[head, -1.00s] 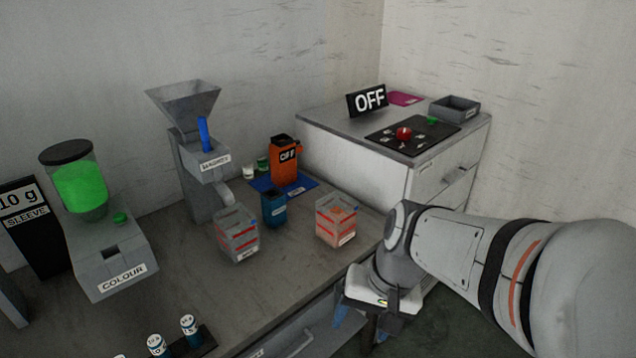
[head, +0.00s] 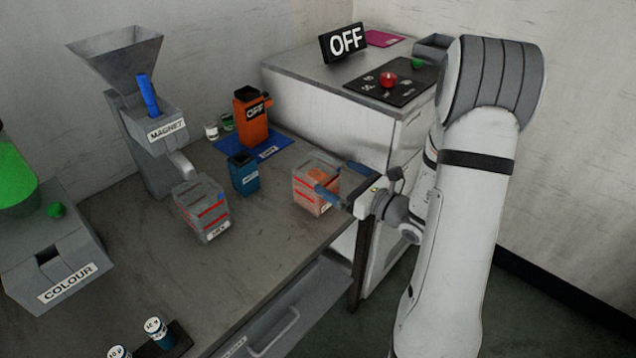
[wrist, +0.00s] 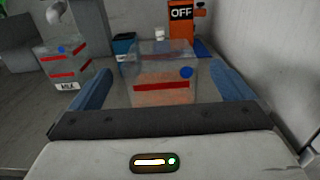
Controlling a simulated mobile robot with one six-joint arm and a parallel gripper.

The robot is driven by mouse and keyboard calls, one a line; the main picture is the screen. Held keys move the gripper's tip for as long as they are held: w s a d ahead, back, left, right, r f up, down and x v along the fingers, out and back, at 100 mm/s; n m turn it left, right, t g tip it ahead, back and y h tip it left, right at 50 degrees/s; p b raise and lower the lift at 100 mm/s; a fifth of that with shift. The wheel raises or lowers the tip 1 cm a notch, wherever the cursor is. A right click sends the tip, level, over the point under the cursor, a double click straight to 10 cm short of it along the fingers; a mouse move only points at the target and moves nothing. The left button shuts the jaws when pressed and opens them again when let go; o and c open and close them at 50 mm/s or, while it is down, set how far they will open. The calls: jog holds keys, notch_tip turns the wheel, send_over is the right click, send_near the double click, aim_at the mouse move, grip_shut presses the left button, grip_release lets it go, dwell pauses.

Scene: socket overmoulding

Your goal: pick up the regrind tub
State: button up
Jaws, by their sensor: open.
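A clear tub (head: 305,188) with orange contents and red stripes stands near the right end of the bench; its label is too small to read, but I take it as the regrind tub. My gripper (head: 333,177) is open beside it, reaching in from the right with its blue fingers level with the tub. In the wrist view the tub (wrist: 163,82) stands between the two open fingers (wrist: 160,78), upright, with a blue dot and red stripe facing me. Its lower part is hidden by my gripper body. I cannot tell whether either finger touches it.
A similar tub (head: 202,210) with red stripes stands left under the magnet hopper's spout (head: 182,165). A blue container (head: 243,174) and an orange unit marked OFF (head: 251,120) stand behind. A cabinet (head: 330,108) rises behind and right. The front middle bench is clear.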

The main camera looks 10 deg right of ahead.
aim_at(304, 158)
jog(key=p+x, duration=0.1)
jog(key=x, duration=0.7)
jog(key=shift+c, duration=0.3)
jog(key=c, duration=1.5)
